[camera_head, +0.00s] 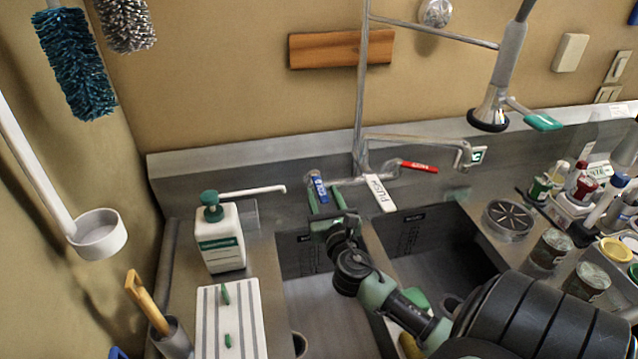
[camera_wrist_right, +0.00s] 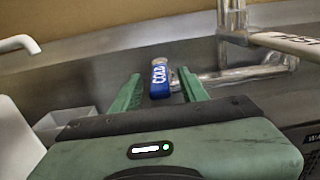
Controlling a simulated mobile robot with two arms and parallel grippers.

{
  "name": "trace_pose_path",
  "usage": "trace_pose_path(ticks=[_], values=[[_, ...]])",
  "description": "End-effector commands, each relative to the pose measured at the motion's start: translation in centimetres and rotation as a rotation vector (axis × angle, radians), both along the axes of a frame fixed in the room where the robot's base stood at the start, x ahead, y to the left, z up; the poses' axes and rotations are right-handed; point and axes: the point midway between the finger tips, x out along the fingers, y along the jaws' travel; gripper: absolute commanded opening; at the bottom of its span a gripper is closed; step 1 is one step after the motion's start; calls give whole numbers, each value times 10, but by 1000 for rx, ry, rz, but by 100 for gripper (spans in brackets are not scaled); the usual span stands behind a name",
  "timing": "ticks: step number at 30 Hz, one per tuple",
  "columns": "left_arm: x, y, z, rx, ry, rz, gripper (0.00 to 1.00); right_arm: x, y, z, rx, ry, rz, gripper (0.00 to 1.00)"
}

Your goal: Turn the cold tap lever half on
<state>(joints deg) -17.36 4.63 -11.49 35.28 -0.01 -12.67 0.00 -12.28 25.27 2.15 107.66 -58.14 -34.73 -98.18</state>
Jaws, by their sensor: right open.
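The cold tap lever (camera_head: 319,188) is blue with a white COLD label, on the left side of the metal tap body at the back of the sink. In the right wrist view the blue lever (camera_wrist_right: 160,78) shows ahead, between the two green fingers. My right gripper (camera_head: 325,198) is open, its fingertips at either side of the lever; whether they touch it I cannot tell. In the right wrist view the gripper (camera_wrist_right: 163,90) holds nothing. The red hot lever (camera_head: 419,167) is on the tap's right side. My left gripper is not in view.
A white PUSH-labelled lever (camera_head: 380,193) hangs close right of my gripper. A soap bottle (camera_head: 220,235) stands left of the sink. A spray head (camera_head: 490,110) hangs above right. Jars and bottles crowd the right counter. Two sink basins (camera_head: 325,310) lie below.

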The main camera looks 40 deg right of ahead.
Motion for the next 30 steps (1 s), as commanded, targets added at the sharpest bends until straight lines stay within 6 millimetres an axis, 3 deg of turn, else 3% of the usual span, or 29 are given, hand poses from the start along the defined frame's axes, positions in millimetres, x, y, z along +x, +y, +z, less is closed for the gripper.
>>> trace_pose_path(ticks=[7, 18, 23, 30], values=[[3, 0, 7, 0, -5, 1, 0, 29, -16, 1, 1, 0, -1, 44], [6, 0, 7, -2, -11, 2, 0, 35, -19, 0, 1, 0, 0, 44], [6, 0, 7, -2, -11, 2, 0, 35, -19, 0, 1, 0, 0, 0], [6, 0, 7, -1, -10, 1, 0, 35, -19, 0, 1, 0, 0, 0]])
